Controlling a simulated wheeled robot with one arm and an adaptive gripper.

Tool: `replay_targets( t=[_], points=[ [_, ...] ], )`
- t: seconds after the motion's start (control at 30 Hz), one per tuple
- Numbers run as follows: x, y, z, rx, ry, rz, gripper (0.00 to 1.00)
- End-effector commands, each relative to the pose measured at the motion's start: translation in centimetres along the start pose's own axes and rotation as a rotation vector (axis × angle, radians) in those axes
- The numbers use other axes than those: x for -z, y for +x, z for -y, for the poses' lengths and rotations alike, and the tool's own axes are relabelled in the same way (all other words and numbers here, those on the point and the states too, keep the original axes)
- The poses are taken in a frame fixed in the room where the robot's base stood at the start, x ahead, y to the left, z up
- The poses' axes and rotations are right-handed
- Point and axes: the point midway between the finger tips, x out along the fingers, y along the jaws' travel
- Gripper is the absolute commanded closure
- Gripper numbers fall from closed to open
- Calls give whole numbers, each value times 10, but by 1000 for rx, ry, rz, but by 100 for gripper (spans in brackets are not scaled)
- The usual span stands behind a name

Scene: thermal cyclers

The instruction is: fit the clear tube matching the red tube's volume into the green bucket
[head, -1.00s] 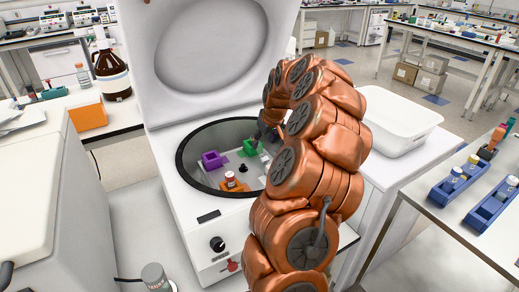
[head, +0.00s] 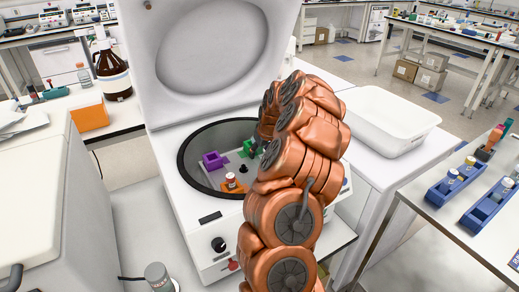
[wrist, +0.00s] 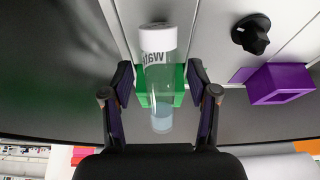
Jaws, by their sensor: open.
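A clear tube (wrist: 159,82) with a white cap, printed label and pale blue liquid at its lower end shows in the wrist view. It is between the spread fingers of my gripper (wrist: 160,76), with a gap on each side. The green bucket (wrist: 174,97) is directly behind the tube, which overlaps it; I cannot tell whether the tube touches it or sits in it. In the head view the green bucket (head: 248,149) is partly hidden by my arm. The red tube (head: 231,180), white-capped, stands in the orange bucket (head: 234,190) at the front of the rotor.
The open centrifuge (head: 205,232) has a raised lid (head: 215,60). A purple bucket (head: 214,160) sits left of the green one. The rotor knob (wrist: 252,34) is close by. A white tray (head: 385,122) and blue tube racks (head: 448,186) stand to the right.

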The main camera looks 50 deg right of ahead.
Motion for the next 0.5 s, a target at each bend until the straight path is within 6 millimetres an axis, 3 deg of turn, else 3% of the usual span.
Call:
replay_targets(
  t=[0.07, 0.5],
  points=[
    [0, 0, 0, 0, 0, 0, 42],
    [0, 0, 0, 0, 0, 1, 88]
  ],
)
